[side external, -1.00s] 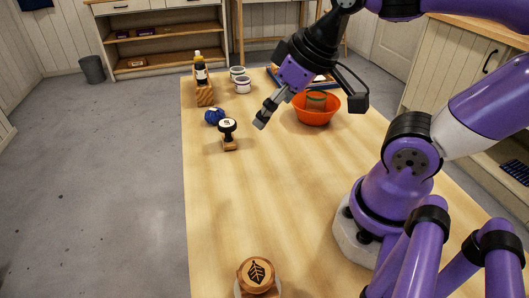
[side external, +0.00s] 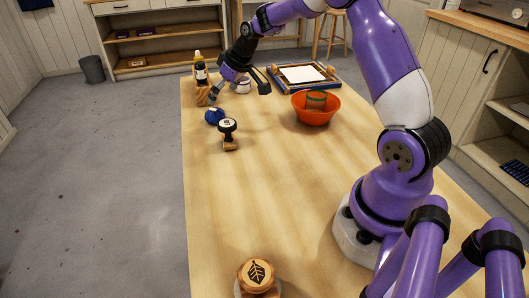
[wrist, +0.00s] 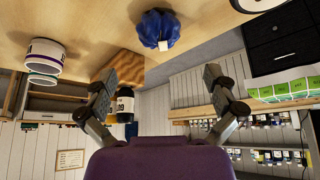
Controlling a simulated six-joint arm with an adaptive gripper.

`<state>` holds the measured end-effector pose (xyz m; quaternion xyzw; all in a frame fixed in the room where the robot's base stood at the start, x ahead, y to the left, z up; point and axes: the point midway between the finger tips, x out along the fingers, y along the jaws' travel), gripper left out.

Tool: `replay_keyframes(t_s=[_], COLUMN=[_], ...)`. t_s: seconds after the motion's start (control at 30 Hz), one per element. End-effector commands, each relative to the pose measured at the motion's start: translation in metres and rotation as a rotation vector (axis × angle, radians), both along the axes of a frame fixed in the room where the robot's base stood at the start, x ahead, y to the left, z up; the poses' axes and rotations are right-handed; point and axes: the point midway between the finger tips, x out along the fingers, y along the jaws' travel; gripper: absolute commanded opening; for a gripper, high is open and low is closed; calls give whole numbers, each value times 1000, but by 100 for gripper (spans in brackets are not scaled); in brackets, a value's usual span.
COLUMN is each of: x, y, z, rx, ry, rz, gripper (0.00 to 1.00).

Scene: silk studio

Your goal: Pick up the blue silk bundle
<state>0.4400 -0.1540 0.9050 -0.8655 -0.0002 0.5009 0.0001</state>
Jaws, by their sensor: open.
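The blue silk bundle (side external: 214,116) sits on the wooden table near its left edge, behind a stamp with a black handle. It also shows in the wrist view at the top middle as a gathered blue bundle (wrist: 156,28) with a small pale tag. My gripper (side external: 213,97) is above the table just behind and above the bundle, close to the wooden block. In the wrist view my gripper (wrist: 166,95) is open, its two fingers wide apart with nothing between them. The bundle lies beyond the fingertips, apart from them.
A dark bottle with a yellow top (side external: 200,72) stands on a wooden block (side external: 203,93) beside my gripper. A black-handled stamp (side external: 228,131) stands in front of the bundle. An orange bowl (side external: 316,109) and a framed screen (side external: 272,77) are to the right.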

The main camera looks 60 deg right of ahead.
Motion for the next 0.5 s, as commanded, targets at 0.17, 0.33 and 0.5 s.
replay_keyframes(t_s=[0.17,0.33,0.5], x=[10,18,29], y=[0,0,-1], z=[-19,-38,-61], rx=[0,1,0], ry=[1,4,3], rz=[0,0,1], gripper=[100,100,100])
